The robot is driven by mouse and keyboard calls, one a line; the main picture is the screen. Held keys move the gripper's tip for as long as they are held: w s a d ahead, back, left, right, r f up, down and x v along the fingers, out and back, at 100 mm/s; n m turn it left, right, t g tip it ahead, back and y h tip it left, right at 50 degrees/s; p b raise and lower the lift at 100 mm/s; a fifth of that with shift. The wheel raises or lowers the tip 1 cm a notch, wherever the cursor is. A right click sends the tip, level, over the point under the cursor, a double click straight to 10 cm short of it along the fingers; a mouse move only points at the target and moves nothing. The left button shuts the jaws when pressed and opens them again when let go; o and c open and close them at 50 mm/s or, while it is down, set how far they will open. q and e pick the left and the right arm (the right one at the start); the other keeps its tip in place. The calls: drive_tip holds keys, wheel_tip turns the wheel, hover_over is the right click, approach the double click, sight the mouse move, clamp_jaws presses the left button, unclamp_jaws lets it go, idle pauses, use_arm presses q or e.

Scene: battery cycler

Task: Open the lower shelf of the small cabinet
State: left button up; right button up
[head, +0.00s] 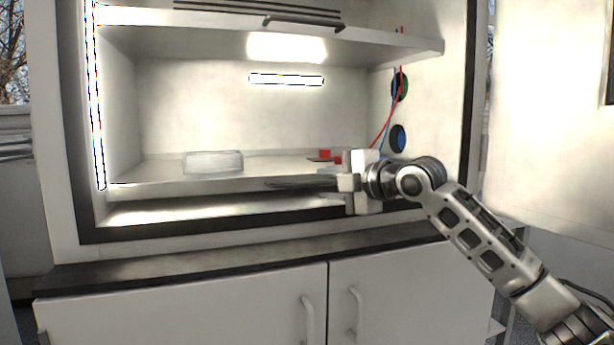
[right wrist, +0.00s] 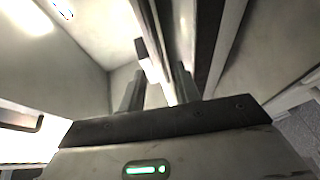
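The small cabinet (head: 72,150) stands open in the head view, with an upper shelf (head: 180,30) and a lower shelf (head: 150,186). The lower shelf looks pushed in, and a dark handle (head: 295,184) runs along its front edge. My right gripper (head: 343,183) is at the right end of this handle and hides part of the shelf front. In the right wrist view its two fingers (right wrist: 158,88) stand apart, with a pale edge beyond the gap. I cannot tell whether the handle lies between them. My left gripper is not in view.
A clear flat box (head: 213,162) and a small red part (head: 325,155) lie on the lower shelf. Red and blue cables (head: 386,125) hang at the right inside. The cabinet door (head: 550,110) stands open at right. Cupboards (head: 200,310) with a dark top are below.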

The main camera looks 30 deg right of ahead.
sight(309, 184)
drive_tip(key=x, duration=0.6)
drive_tip(key=shift+w+f, duration=0.15)
drive_tip(key=shift+w, duration=0.25)
clamp_jaws()
